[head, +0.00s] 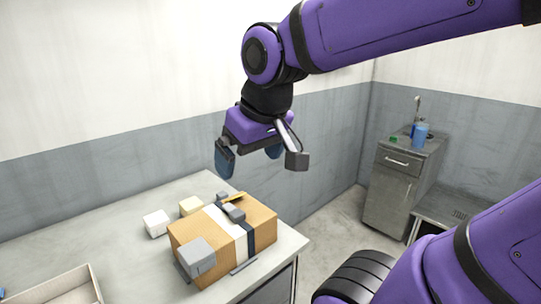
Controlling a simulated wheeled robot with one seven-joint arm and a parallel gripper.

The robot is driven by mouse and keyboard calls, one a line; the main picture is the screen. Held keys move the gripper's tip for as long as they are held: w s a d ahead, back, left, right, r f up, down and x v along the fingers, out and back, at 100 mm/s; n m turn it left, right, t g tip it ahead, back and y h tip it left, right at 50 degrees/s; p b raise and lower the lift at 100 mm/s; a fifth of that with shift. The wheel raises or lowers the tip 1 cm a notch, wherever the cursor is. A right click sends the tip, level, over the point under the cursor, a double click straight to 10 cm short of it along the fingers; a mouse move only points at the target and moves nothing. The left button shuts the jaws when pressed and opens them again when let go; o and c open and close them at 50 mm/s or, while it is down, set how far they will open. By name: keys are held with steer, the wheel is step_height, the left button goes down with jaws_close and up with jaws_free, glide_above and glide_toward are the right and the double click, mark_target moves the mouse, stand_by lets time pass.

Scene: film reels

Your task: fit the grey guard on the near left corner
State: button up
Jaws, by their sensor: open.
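A cardboard box (262,218) sits on the grey table, with a white band and a dark strap over it. A grey guard (197,256) sits over the box's near left corner, covering part of its top and sides; I cannot tell whether it is fully seated. My gripper (248,157) is open and empty, pointing down above the far side of the box, well clear of it and of the guard. A dark grey buckle-like piece (234,213) lies on the box top, near a thin yellow piece (234,198).
A white block (156,223) and a cream block (190,206) lie beyond the box's left side. Low grey strips (244,266) lie along the box's base. A shallow tray (95,283) stands at lower left. The table's right edge is close to the box.

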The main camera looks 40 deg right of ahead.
steer(key=shift+t, duration=0.4)
steer(key=shift+s+d+r, duration=0.15)
steer(key=shift+s, duration=0.55)
steer(key=shift+s+d+r, duration=0.1)
steer(key=shift+s+r, duration=0.1)
steer(key=shift+s, duration=0.5)
steer(key=shift+s+d+r, duration=0.15)
steer(key=shift+s, duration=0.55)
